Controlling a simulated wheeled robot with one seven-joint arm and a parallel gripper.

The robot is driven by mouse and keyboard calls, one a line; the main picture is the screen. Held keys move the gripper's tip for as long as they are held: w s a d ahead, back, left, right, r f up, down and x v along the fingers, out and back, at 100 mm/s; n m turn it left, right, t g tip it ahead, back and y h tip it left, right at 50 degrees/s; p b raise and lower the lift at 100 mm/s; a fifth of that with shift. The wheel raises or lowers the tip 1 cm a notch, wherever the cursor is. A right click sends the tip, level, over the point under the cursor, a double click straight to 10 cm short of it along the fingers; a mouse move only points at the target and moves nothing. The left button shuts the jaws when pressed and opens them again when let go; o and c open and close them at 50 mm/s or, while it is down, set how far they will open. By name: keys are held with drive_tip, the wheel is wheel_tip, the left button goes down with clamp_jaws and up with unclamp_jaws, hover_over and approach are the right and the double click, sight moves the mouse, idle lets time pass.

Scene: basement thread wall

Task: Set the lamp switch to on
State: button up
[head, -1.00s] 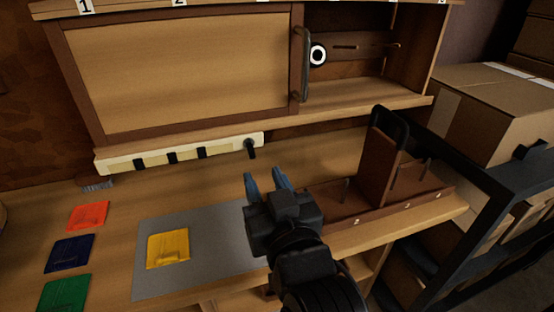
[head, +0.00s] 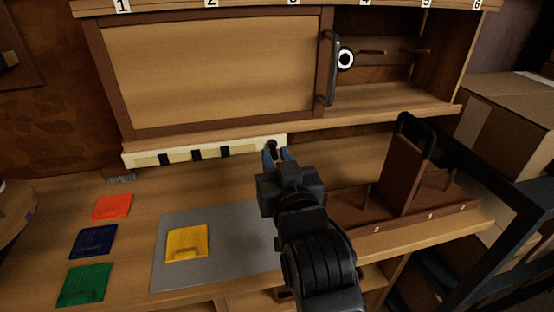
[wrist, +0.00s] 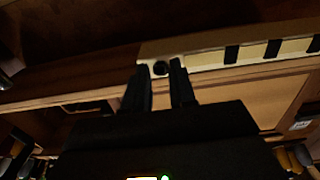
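The lamp is a pale strip (head: 215,152) with black bands, fixed under the front edge of the wall cabinet. Its switch, a small black lever (head: 271,146), is at the strip's right end in the head view. In the wrist view, the dark round end of the switch (wrist: 160,68) shows between the fingertips of my gripper (wrist: 160,80), at the end of the pale strip (wrist: 240,50). I cannot tell whether a finger touches it. The lever's exact setting is hard to read.
The cabinet's sliding door (head: 210,70) covers its left part; a handle (head: 330,68) stands out beside the open bay. A brown wooden rack (head: 400,178) is to my gripper's right. Orange (head: 113,206), blue (head: 93,241), green (head: 84,285) and yellow (head: 187,243) tiles lie left.

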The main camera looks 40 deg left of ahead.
sight(273, 146)
clamp_jaws()
drive_tip(key=shift+r+p, duration=0.15)
drive_tip(key=shift+p, duration=0.15)
drive_tip(key=r+g+h+p, duration=0.1)
drive_tip(key=p, duration=0.3)
drive_tip(key=shift+r+p, duration=0.15)
drive_tip(key=shift+p, duration=0.2)
drive_tip(key=r+g+h+p, duration=0.1)
drive_tip(key=h+p, duration=0.1)
drive_tip(key=p, duration=0.6)
drive_tip(key=shift+r+g+h, duration=0.15)
drive_tip(key=shift+g+h, duration=0.15)
drive_tip(key=shift+g, duration=0.1)
drive_tip(key=g+h+p, duration=0.1)
drive_tip(key=p, duration=0.1)
drive_tip(key=h+p, duration=0.1)
drive_tip(key=p, duration=0.2)
drive_tip(key=shift+w+a+r+g, duration=0.15)
drive_tip(key=shift+a+r+g, duration=0.05)
drive_tip(key=shift+r+g, duration=0.2)
drive_tip(key=shift+w+a+g+h+p, duration=0.2)
drive_tip(key=shift+g+h+p, duration=0.7)
drive_tip(key=shift+p, duration=0.4)
drive_tip(key=shift+h, duration=0.3)
